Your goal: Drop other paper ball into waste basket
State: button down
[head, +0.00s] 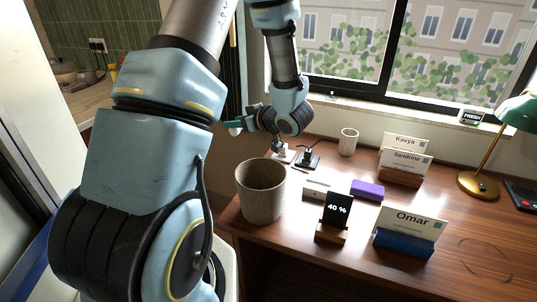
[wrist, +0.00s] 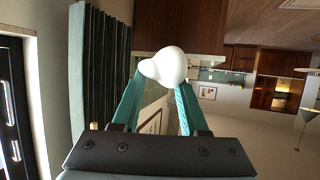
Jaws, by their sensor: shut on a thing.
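My gripper (head: 234,125) is shut on a white paper ball (wrist: 168,66), an uneven, two-lobed lump between the teal fingertips. In the head view the paper ball (head: 235,132) shows as a small white spot, left of the desk and above its height. A round, open, wood-toned bin (head: 260,197), which looks like the waste basket, stands upright at the desk's left edge. My gripper is behind and above it, a little to its left, and apart from it. The bin's bottom is hidden. I see no second paper ball.
A window (head: 380,50) is behind. A dark green curtain (wrist: 103,60) hangs near my gripper.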

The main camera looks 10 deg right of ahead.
jog(key=s+d+f+n+g+y+b, duration=0.1)
jog(key=s+d+n+g+y+b, duration=0.25)
jog(key=s+d, duration=0.6)
jog(key=shift+h, duration=0.35)
jog(key=f+b, duration=0.1)
jog(key=f, duration=0.1)
jog(key=s+a+f+b, duration=0.1)
jog(key=f+b, duration=0.1)
jog(key=s+f+b, duration=0.1)
jog(key=f+b, duration=0.1)
jog(key=shift+a+f, duration=0.1)
jog(key=shift+a, duration=0.2)
jog(key=shift+c, duration=1.8)
grip_release()
